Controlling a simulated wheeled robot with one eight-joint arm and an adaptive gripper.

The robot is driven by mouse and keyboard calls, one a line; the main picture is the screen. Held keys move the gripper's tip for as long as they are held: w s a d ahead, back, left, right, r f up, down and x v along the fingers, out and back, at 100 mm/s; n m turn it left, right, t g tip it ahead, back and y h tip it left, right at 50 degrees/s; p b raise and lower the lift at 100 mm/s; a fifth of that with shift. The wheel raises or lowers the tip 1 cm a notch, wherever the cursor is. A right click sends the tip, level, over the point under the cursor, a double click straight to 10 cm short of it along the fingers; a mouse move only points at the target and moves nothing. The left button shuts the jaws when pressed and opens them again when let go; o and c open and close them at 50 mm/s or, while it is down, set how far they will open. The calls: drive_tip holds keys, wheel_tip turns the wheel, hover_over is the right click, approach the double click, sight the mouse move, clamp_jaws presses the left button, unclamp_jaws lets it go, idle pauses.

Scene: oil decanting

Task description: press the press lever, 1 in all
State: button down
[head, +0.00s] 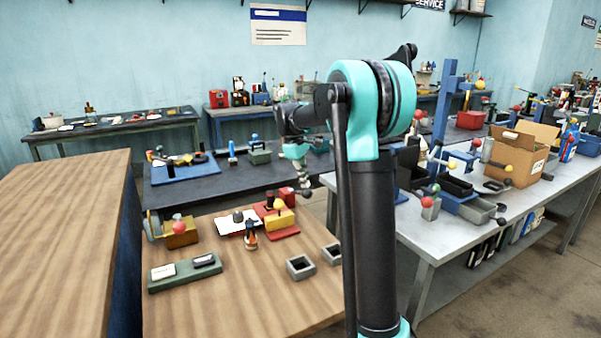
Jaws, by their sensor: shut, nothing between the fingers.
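My arm rises in front of the camera and bends away to the left. My gripper (304,180) hangs pointing down at its far end, small in view, shut and empty. It appears above the far side of the wooden table, apart from the things there. A tall blue post frame (445,112), which looks like a press, stands on the right bench. A yellow-balled handle (478,86) at its upper right may be the press lever. A red-based device (279,222) with a yellow block and a ball-ended handle sits on the wooden table. I cannot tell for certain which handle is the press lever.
The wooden table (225,308) also holds a green tray (160,284), a small bottle (250,236) and grey square holders (300,267). A cardboard box (522,155) and several bins crowd the grey bench (420,243). Floor shows at the lower right.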

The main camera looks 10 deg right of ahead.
drive_tip(key=w+a+r, duration=0.2)
drive_tip(key=w+r, duration=0.3)
drive_tip(key=shift+w+r, duration=0.25)
drive_tip(key=shift+w, duration=0.1)
idle(0.8)
drive_tip(key=shift+w+a+r, duration=0.25)
drive_tip(key=shift+w+r, duration=0.6)
drive_tip(key=shift+w, duration=0.05)
drive_tip(key=shift+w+a+r, duration=0.25)
drive_tip(key=shift+w+r, duration=0.6)
drive_tip(key=shift+w, duration=0.05)
drive_tip(key=shift+s, duration=0.1)
